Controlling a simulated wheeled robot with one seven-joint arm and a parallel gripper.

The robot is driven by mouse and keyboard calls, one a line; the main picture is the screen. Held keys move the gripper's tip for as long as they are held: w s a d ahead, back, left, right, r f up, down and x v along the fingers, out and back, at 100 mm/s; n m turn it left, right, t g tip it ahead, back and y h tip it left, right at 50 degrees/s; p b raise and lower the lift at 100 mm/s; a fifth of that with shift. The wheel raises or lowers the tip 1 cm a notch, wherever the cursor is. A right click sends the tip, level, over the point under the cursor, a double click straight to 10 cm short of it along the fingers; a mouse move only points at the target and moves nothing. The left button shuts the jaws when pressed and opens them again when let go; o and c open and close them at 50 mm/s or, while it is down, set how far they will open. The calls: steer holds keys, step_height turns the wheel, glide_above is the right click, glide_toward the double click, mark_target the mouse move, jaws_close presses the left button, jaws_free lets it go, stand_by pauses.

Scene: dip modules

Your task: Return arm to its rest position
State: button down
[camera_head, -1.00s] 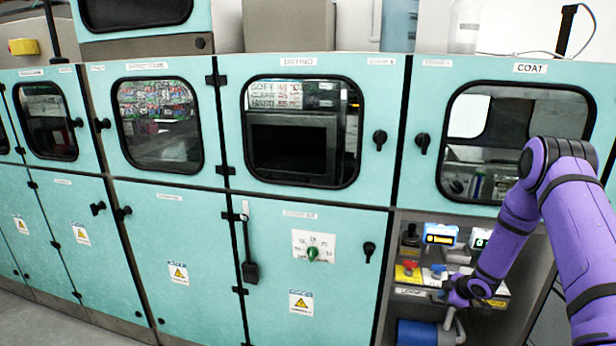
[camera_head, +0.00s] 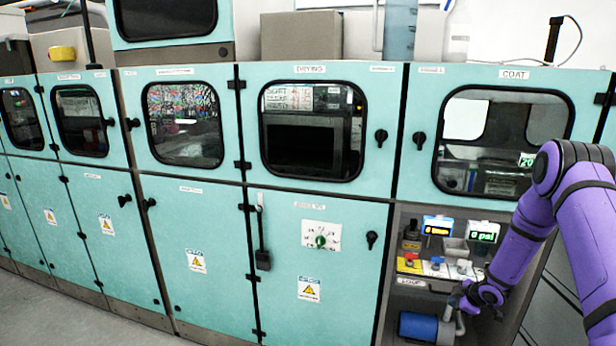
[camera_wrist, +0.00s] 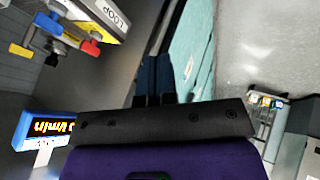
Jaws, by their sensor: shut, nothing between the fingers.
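My gripper (camera_head: 462,298) is at the lower right of the head view, at the end of my purple arm, in front of the open bay below the COAT window. It sits just above and right of a blue cylinder (camera_head: 418,326), near a grey pipe; I cannot tell whether it touches either. In the wrist view my gripper (camera_wrist: 156,75) shows its dark fingers close together, shut with nothing between them. The LOOP panel (camera_wrist: 112,18), with yellow, red and blue valve handles, is at the upper left there, apart from the fingers.
The bay holds a blue-framed display (camera_head: 438,227), a white-framed display (camera_head: 482,231) reading psi and small valves (camera_head: 410,264). Teal cabinets (camera_head: 330,260) with latches and windows line the wall. Grey floor (camera_head: 50,305) lies clear in front at the left.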

step_height(320, 180, up, 19)
steer(key=m+h, duration=0.3)
steer(key=s+a+r+m+h, duration=0.15)
steer(key=s+r, duration=0.25)
steer(key=r, duration=0.6)
steer(key=s+a+r+m+h, duration=0.1)
steer(key=s+a+r+m, duration=0.2)
steer(key=r, duration=0.6)
steer(key=s+a+r+m, duration=0.1)
steer(key=s+a+r, duration=0.2)
steer(key=s+r, duration=0.4)
steer(key=s+a+r+m, duration=0.2)
steer(key=s+a+r, duration=0.15)
steer(key=s, duration=0.55)
steer(key=s+a+r+m+g+y, duration=0.1)
steer(key=s+a, duration=0.2)
steer(key=s, duration=0.7)
steer(key=s+a+r+m+y, duration=0.1)
steer(key=s+a+m+y, duration=0.1)
steer(key=s, duration=0.8)
steer(key=shift+s+a+r+g, duration=0.2)
steer(key=shift+a+r+g, duration=0.2)
steer(key=shift+a, duration=0.2)
